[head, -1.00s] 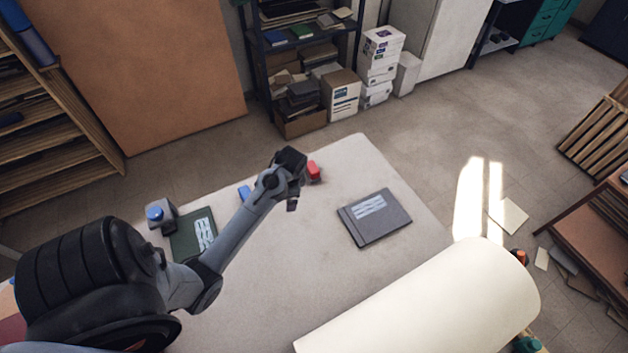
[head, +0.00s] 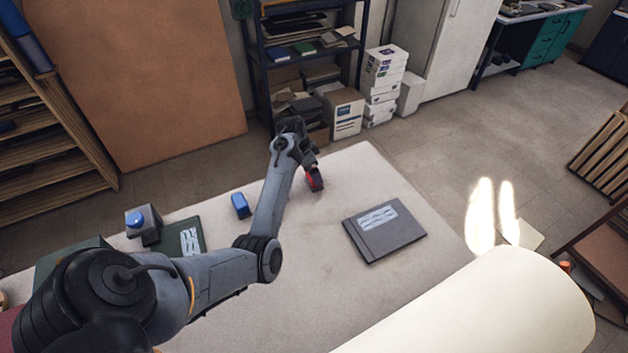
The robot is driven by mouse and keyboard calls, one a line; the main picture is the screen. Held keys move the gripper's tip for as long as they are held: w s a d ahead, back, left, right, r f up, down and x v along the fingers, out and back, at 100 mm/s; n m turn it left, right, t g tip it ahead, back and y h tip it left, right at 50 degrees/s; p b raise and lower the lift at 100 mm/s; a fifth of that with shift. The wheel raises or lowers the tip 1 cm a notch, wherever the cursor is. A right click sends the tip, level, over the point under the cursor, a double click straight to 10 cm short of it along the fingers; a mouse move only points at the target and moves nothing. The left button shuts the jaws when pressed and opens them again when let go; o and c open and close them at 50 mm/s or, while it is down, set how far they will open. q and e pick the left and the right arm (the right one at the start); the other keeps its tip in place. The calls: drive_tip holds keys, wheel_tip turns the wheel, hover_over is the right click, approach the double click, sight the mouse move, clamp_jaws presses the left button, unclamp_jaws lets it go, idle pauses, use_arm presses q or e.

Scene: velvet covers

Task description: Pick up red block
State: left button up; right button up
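The red block (head: 317,184) is near the far edge of the pale table (head: 330,235). It is partly covered by the dark fingers of my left gripper (head: 313,174), which points down right at it. The fingers are small and dark, so I cannot tell whether they are open around the block or shut on it. I also cannot tell whether the block touches the table. My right gripper is not in view.
A blue block (head: 240,205) lies left of my arm. A grey box with a blue button (head: 143,222) and a green book (head: 190,243) are at the left. A grey book (head: 384,231) lies right of the red block. A large cream roll (head: 480,310) fills the lower right.

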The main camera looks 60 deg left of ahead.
use_arm(q)
drive_tip(key=shift+x, duration=2.9)
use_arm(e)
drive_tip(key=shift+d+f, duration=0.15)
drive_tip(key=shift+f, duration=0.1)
use_arm(q)
drive_tip(key=shift+a, duration=0.15)
drive_tip(key=shift+c, duration=0.2)
drive_tip(key=c, duration=1)
drive_tip(key=shift+r, duration=0.1)
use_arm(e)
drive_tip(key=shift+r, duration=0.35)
use_arm(q)
drive_tip(key=shift+r+p, duration=2.1)
drive_tip(key=shift+r, duration=11.8)
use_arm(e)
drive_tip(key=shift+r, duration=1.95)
